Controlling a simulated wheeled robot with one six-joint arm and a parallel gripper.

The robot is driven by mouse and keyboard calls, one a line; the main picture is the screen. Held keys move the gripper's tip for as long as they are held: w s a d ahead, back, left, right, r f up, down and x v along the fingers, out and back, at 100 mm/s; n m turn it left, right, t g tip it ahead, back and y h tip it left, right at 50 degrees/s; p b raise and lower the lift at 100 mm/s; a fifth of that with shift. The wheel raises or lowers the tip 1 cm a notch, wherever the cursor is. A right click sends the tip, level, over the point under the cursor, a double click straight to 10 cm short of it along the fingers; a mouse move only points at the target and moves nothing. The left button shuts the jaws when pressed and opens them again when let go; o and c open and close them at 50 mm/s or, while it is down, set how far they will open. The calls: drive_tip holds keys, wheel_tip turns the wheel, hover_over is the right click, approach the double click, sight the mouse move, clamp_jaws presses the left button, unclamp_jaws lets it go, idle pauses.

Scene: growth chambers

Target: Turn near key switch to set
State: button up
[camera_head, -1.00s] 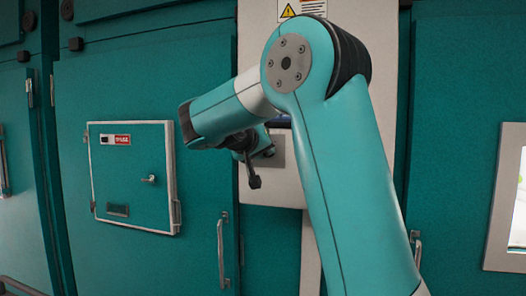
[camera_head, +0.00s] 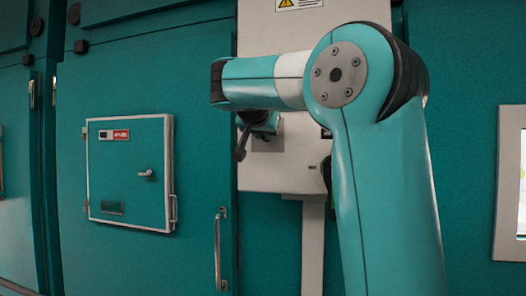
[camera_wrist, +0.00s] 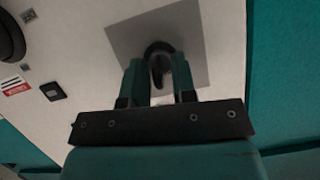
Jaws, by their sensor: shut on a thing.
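The key switch (camera_wrist: 159,47) is a dark rounded piece on a square grey plate (camera_wrist: 198,38) of the white panel in the wrist view. My gripper (camera_wrist: 158,72) has its two teal fingers on either side of the switch's key and is shut on it. The fingers hide part of the switch, and its set mark cannot be read. In the head view my gripper (camera_head: 258,125) is at the panel, partly hidden by my forearm, and the grey plate (camera_head: 268,143) shows behind it.
The white control panel (camera_head: 285,178) carries a warning label (camera_head: 298,4). In the wrist view a red-and-white label (camera_wrist: 15,86), a small black part (camera_wrist: 53,91) and a dark round part (camera_wrist: 8,40) lie left. A small hatch (camera_head: 130,172) and door handle (camera_head: 221,250) stand left of the panel.

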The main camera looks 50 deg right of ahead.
drive_tip(key=m+b, duration=0.1)
drive_tip(key=b, duration=0.1)
drive_tip(key=m+t+b, duration=0.1)
drive_tip(key=b, duration=0.1)
drive_tip(key=shift+s+f+y, duration=0.15)
drive_tip(key=shift+f+y, duration=0.15)
drive_tip(key=shift+r+m+t+b, duration=0.2)
drive_tip(key=shift+m+t+b, duration=0.4)
drive_tip(key=shift+b, duration=0.5)
drive_tip(key=shift+r, duration=0.1)
drive_tip(key=o, duration=0.6)
drive_tip(key=shift+s+d, duration=0.1)
